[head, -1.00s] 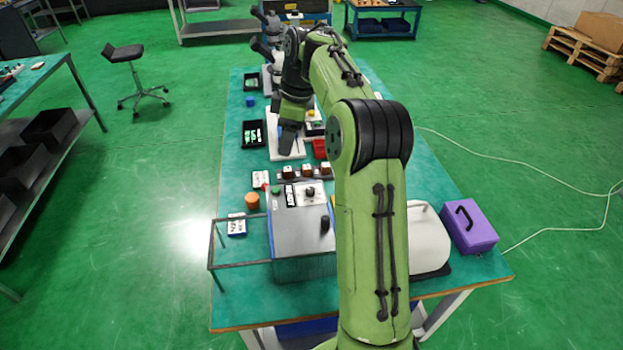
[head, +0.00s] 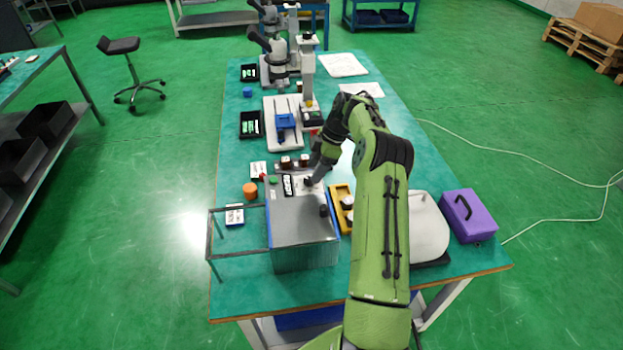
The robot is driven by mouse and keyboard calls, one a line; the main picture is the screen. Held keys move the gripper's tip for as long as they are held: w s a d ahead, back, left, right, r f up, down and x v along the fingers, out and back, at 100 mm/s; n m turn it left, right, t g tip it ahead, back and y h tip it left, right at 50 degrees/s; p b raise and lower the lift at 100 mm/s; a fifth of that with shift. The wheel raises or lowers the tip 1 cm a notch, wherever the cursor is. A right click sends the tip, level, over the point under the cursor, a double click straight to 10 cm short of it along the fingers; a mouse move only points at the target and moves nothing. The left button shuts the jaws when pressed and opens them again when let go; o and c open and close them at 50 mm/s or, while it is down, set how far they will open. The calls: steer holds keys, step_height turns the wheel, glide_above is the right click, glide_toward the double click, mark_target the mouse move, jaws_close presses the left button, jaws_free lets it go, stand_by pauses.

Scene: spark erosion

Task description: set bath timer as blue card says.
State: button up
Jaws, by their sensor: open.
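The bath (head: 300,235) is a grey metal box with blue edges at the front of the table. At its back end is a pale control panel (head: 290,186) with printed labels and a green button (head: 273,180). My gripper (head: 311,180) is over the panel's right part, at the dark timer knob there, and largely covers it. Its jaws are open; whether they touch the knob I cannot tell. The knob's setting is not readable. The blue-edged card (head: 235,216) lies left of the bath, its writing too small to read.
A wire frame (head: 238,258) stands left of the bath, and an orange cylinder (head: 250,190) and white card (head: 258,170) lie behind it. A yellow holder (head: 341,205) is close on the right. A purple box (head: 468,216) and microscopes (head: 277,65) stand farther off.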

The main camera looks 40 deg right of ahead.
mark_target(308, 182)
steer(key=x, duration=0.3)
steer(key=shift+a+f, duration=0.15)
steer(key=shift+f, duration=0.05)
steer(key=shift+c, duration=0.2)
steer(key=c, duration=1)
